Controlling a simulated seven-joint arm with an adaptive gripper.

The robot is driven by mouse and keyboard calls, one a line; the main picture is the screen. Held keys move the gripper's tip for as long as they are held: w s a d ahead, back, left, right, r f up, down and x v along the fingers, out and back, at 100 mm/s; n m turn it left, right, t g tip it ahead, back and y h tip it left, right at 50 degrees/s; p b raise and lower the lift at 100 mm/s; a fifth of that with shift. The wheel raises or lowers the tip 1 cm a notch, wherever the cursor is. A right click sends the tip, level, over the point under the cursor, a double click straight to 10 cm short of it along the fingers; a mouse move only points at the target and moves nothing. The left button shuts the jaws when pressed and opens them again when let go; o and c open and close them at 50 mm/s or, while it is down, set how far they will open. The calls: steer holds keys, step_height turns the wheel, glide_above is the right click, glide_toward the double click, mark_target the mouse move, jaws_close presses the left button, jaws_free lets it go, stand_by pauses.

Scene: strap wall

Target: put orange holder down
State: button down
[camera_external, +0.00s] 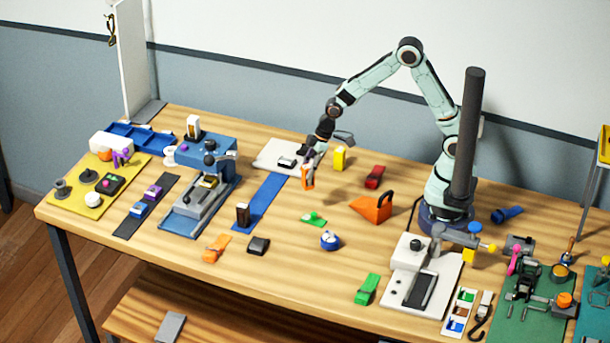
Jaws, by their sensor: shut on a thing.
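The orange holder (307,180) is a small upright orange piece near the middle of the table. My gripper (311,161) reaches down over it from above and is shut on it. The fingers partly cover its top. I cannot tell whether its bottom touches the table (285,275) or hangs just above it. It is beside the right end of a blue strip (262,203) and in front of a pale plate (268,155).
A yellow block (339,158) and a red piece (375,177) stand to the right. An orange wedge (371,208) is farther right. A green piece (313,219) and a blue round item (329,240) lie in front. Bare wood lies between them.

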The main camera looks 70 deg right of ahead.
steer(key=shift+w+a+f, duration=0.35)
steer(key=shift+w+f, duration=0.8)
steer(key=shift+f, duration=0.5)
steer(key=shift+w+a+f, duration=0.35)
steer(key=shift+w+f, duration=0.75)
steer(key=shift+f, duration=0.55)
steer(key=shift+w+a+f, duration=0.35)
steer(key=shift+w+f, duration=0.8)
steer(key=shift+f, duration=0.5)
steer(key=shift+f, duration=0.15)
steer(key=c, duration=0.8)
jaws_free()
steer(key=v, duration=1.3)
steer(key=s+d+r+m+g, duration=0.1)
steer(key=s+d+r+m, duration=0.1)
steer(key=s, duration=0.7)
steer(key=s+d+r+m+g+h, duration=0.1)
steer(key=s+d+r+m, duration=0.2)
steer(key=s, duration=0.7)
steer(key=s+d+r+m+g+h, duration=0.1)
steer(key=s+d+r+m, duration=0.1)
steer(key=s, duration=0.8)
steer(key=shift+s+d+r+m, duration=0.2)
steer(key=shift+d+r+m, duration=0.2)
steer(key=shift+d+r, duration=0.5)
